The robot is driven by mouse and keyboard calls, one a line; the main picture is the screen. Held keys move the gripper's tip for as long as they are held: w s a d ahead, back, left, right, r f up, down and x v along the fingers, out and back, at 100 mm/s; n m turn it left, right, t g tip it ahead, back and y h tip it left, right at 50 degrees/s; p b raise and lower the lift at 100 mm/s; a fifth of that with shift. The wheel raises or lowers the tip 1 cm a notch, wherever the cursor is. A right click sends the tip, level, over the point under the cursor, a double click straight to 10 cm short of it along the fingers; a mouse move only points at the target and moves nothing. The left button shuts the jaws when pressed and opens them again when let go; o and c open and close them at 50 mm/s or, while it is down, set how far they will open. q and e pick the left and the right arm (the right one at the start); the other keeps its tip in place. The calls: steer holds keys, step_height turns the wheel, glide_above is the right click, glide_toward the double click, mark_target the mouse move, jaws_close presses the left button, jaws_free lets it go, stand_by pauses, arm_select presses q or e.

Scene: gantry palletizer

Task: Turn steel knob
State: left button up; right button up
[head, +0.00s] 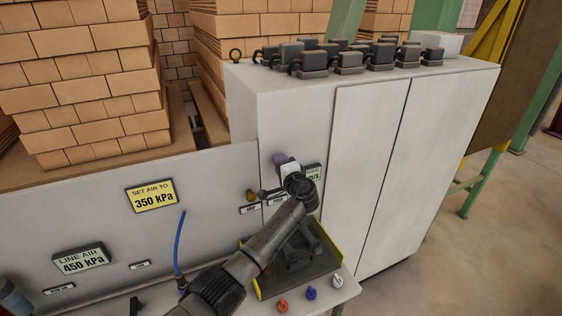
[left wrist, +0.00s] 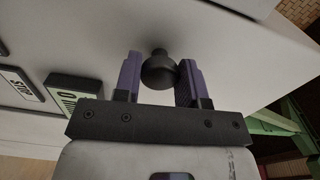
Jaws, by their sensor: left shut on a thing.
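A dark grey round knob (left wrist: 158,71) on a short stem sticks out of the pale cabinet face in the left wrist view. My left gripper (left wrist: 159,82) has its two purple fingers on either side of the knob and is shut on it. In the head view my left gripper (head: 281,160) is at the cabinet's front face, beside a dark display (head: 313,172). There the knob is hidden behind the gripper. My right gripper is not in view.
A small brass-coloured knob (head: 250,196) sits left of my gripper. Below is a yellow-edged tray (head: 327,243) with orange, blue and white pieces in front. Yellow "SET AIR TO 350 kPa" sign (head: 152,196) and "LINE AIR 450 kPa" display (head: 81,261) are left. Stacked bricks (head: 85,80) stand behind.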

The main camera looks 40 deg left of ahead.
arm_select(q)
steer(key=m+p, duration=0.3)
steer(key=m, duration=0.2)
steer(key=shift+r, duration=0.15)
steer(key=shift+m, duration=0.3)
stand_by(0.4)
steer(key=o, duration=0.9)
steer(key=shift+d, duration=0.1)
steer(key=b+v, duration=0.2)
steer(key=v, duration=1.1)
steer(key=shift+s+d, duration=0.2)
steer(key=shift+d, duration=0.05)
